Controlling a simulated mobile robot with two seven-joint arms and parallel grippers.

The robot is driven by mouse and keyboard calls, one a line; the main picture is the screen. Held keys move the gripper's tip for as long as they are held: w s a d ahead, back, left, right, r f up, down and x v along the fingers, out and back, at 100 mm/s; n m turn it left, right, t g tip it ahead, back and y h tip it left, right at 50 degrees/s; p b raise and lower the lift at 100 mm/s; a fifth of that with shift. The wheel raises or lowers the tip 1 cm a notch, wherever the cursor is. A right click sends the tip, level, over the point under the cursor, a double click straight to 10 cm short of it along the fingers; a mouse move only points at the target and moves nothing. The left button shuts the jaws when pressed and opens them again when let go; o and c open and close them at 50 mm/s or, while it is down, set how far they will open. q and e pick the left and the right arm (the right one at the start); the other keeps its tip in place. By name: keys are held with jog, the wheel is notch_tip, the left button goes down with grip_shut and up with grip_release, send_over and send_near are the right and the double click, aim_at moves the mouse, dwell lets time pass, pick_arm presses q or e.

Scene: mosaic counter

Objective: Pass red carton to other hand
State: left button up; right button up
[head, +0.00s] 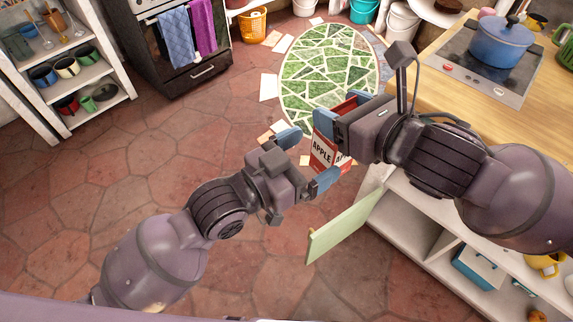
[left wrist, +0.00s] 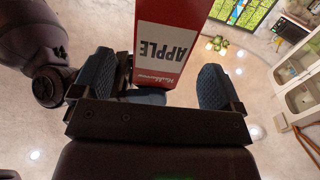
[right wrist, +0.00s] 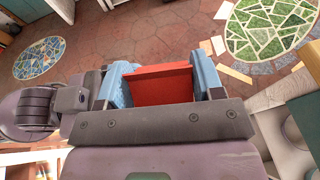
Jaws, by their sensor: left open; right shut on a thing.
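The red carton (head: 324,152) has a white band reading APPLE and hangs in the air between my two grippers. My right gripper (head: 338,112) is shut on it from the upper right. In the right wrist view the carton (right wrist: 162,86) fills the space between the blue fingers (right wrist: 163,80). My left gripper (head: 305,160) is open at the carton's lower left, its fingers apart. In the left wrist view the carton (left wrist: 168,42) shows between the open fingers (left wrist: 155,82), with a clear gap on the right. Contact with the left fingers cannot be told.
A wooden counter (head: 440,62) with a stove and blue pot (head: 500,42) stands at the right. Below it, a pale green open door (head: 345,228) juts out near the grippers. A green mosaic rug (head: 325,70) and loose papers lie on the tiled floor, which is clear at left.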

aim_at(323, 149)
pick_arm(q)
jog(key=shift+x, duration=2.35)
jog(key=c, duration=1.2)
jog(key=shift+c, duration=0.4)
pick_arm(e)
jog(key=o, duration=1.7)
jog(key=shift+c, duration=0.2)
